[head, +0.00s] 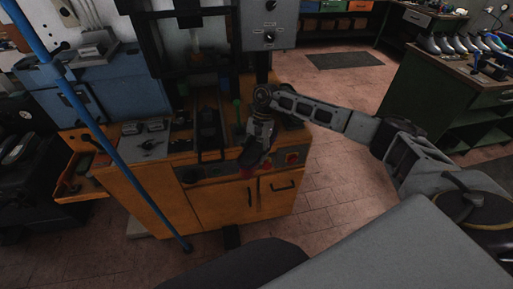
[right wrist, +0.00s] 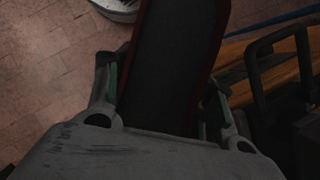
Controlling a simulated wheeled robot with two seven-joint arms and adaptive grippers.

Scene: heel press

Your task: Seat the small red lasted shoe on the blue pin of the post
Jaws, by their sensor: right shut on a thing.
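My right gripper (head: 254,157) is in front of the orange cabinet, near its top front edge. It is shut on the small red shoe, of which only a small red patch (head: 247,172) shows below the fingers. In the right wrist view the shoe's dark sole (right wrist: 170,65) with a red rim lies between the two fingers (right wrist: 165,100) and runs out past the top edge. The post and its blue pin cannot be made out; the arm hides part of the cabinet top. My left gripper is not in view.
The orange cabinet (head: 218,204) carries a dark press and several tools, with a control box (head: 270,25) above. A long blue pole (head: 110,145) slants across the left. A green bench (head: 440,115) with several shoes stands at right. Tiled floor (head: 330,185) is open between.

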